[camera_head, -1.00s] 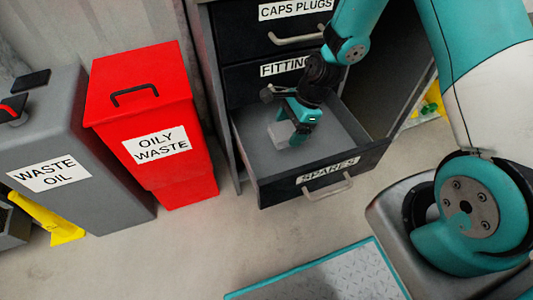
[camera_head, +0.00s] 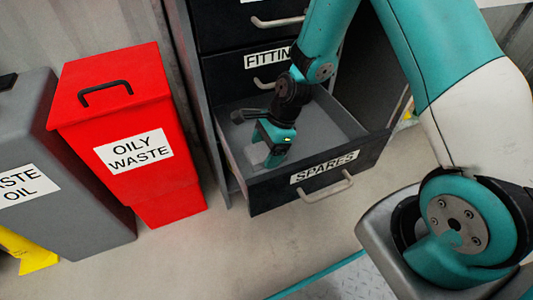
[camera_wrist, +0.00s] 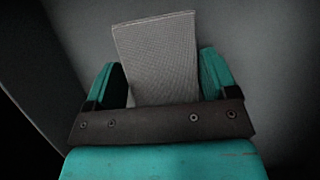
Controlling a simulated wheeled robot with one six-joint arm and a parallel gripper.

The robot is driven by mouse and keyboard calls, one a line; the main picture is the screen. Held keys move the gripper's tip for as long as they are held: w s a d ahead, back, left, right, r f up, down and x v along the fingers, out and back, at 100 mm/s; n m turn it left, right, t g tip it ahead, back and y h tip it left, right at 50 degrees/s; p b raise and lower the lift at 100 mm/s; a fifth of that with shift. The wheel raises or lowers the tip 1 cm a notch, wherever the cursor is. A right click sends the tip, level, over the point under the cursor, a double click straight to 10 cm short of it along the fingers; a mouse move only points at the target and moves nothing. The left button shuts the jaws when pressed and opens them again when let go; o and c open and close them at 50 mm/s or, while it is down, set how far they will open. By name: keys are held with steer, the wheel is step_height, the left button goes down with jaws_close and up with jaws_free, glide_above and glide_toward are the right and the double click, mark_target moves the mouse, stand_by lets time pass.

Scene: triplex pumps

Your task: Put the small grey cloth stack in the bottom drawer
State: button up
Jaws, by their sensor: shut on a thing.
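The small grey cloth stack (camera_wrist: 158,60) is between the two teal fingers of my gripper (camera_wrist: 160,85) in the wrist view. My gripper is shut on it. In the head view my gripper (camera_head: 268,158) points down inside the open bottom drawer (camera_head: 318,182), labelled SPARES, near its front left part. The cloth stack (camera_head: 257,154) shows as a pale patch beside the fingers, low in the drawer. I cannot tell whether it touches the drawer floor.
The drawer marked FITTINGS (camera_head: 232,80) above is shut. A red OILY WASTE bin (camera_head: 130,120) and a grey WASTE OIL bin (camera_head: 65,190) stand left of the cabinet. A yellow object (camera_head: 28,250) lies at the lower left. The floor before the drawer is clear.

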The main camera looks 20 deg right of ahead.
steer(key=shift+r, duration=0.15)
steer(key=o, duration=0.8)
steer(key=shift+o, duration=0.2)
steer(key=shift+p+v, duration=1.8)
steer(key=shift+v, duration=1.95)
